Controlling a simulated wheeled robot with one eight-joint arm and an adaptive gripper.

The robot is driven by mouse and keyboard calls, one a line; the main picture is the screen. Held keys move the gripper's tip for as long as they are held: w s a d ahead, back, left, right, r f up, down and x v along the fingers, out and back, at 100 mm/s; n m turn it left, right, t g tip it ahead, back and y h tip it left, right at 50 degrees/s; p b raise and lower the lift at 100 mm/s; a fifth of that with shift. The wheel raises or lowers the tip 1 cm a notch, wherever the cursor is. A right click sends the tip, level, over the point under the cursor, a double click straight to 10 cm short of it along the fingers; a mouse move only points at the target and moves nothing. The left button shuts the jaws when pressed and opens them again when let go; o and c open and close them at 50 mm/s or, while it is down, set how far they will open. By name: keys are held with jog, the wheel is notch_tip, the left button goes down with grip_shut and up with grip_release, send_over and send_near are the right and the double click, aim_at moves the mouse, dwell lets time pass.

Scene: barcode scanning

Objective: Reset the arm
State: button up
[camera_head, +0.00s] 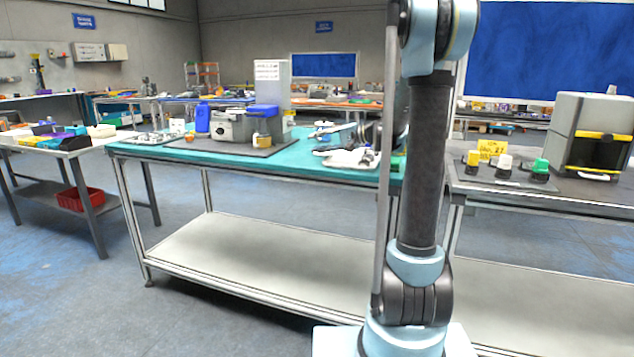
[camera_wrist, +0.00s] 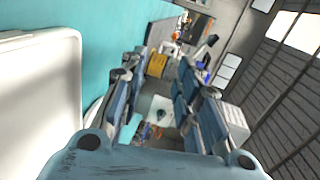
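My arm (camera_head: 422,170) stands upright in the right half of the head view, its upper part cut off by the top edge. My gripper is not clearly visible in the head view. In the wrist view my gripper (camera_wrist: 160,85) shows its two blue-grey fingers apart, with a gap between them. No object is held between the fingers. Through the gap a tilted, blurred view of the room shows, with a small yellow thing (camera_wrist: 157,65) far beyond.
A teal-topped table (camera_head: 300,160) stands behind my arm, bearing a grey machine (camera_head: 232,126) and small items. To the right, another table (camera_head: 500,182) holds a grey box-shaped machine (camera_head: 575,112) and coloured buttons. A red bin (camera_head: 80,200) sits on the left table's lower shelf. Floor at left front is clear.

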jog(key=s+d+f+n+g+h, duration=0.1)
jog(key=s+d+f+h, duration=0.4)
jog(key=s, duration=0.8)
jog(key=s+d+f+n+g+h, duration=0.1)
jog(key=s+d+f+h, duration=0.3)
jog(key=s, duration=1)
jog(key=s+d+f+n+h, duration=0.1)
jog(key=s+d+f+h, duration=0.4)
jog(key=s+d+f, duration=0.4)
jog(key=s+f, duration=0.4)
jog(key=s, duration=0.1)
jog(key=shift+g+h, duration=0.3)
jog(key=shift+g, duration=0.1)
jog(key=shift+s+d+n, duration=0.1)
jog(key=shift+n, duration=0.2)
jog(key=shift+w+f, duration=0.2)
jog(key=shift+w, duration=0.25)
jog(key=shift+s, duration=0.15)
